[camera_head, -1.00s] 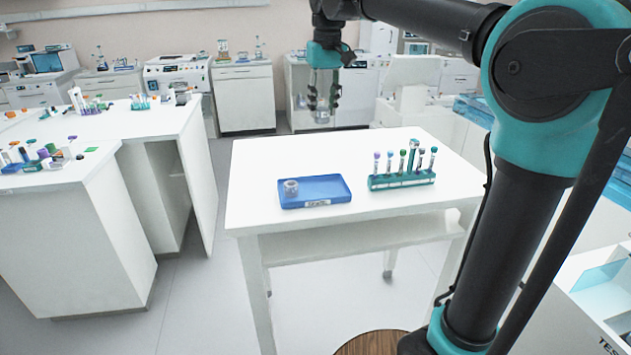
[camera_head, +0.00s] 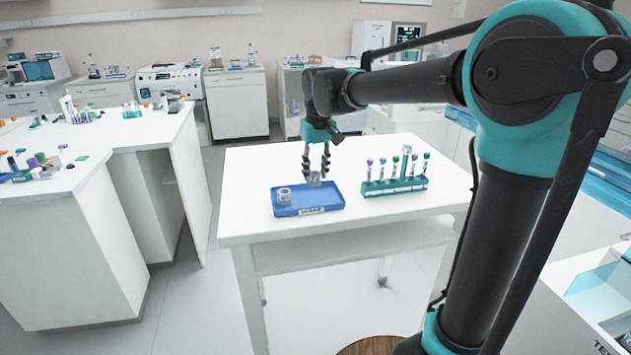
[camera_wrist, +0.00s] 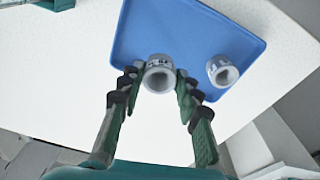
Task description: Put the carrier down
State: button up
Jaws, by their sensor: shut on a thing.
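My gripper (camera_head: 316,176) points down at the back right part of the blue tray (camera_head: 311,203). It is shut on a small grey-white ring-shaped carrier (camera_head: 314,181). In the wrist view the held carrier (camera_wrist: 158,62) sits between the fingertips (camera_wrist: 157,80), with the blue tray (camera_wrist: 180,30) behind it. I cannot tell whether its base touches the tray. A second, similar carrier (camera_head: 284,196) stands at the left end of the tray. In the wrist view this one (camera_wrist: 222,71) is to the right of the held one, with a gap between.
A teal rack (camera_head: 395,188) with several capped tubes stands on the white table (camera_head: 300,230), right of the tray. Its corner shows in the wrist view (camera_wrist: 55,4). The table front is clear. A cluttered white bench (camera_head: 90,140) stands at the left.

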aim_at(316, 181)
jog(key=shift+f, duration=1.65)
jog(key=shift+f, duration=0.1)
jog(key=o, duration=0.9)
jog(key=shift+c, duration=0.2)
notch_tip(316, 181, up, 12)
jog(key=s, duration=0.1)
jog(key=shift+s+d, duration=0.15)
jog(key=shift+d, duration=0.2)
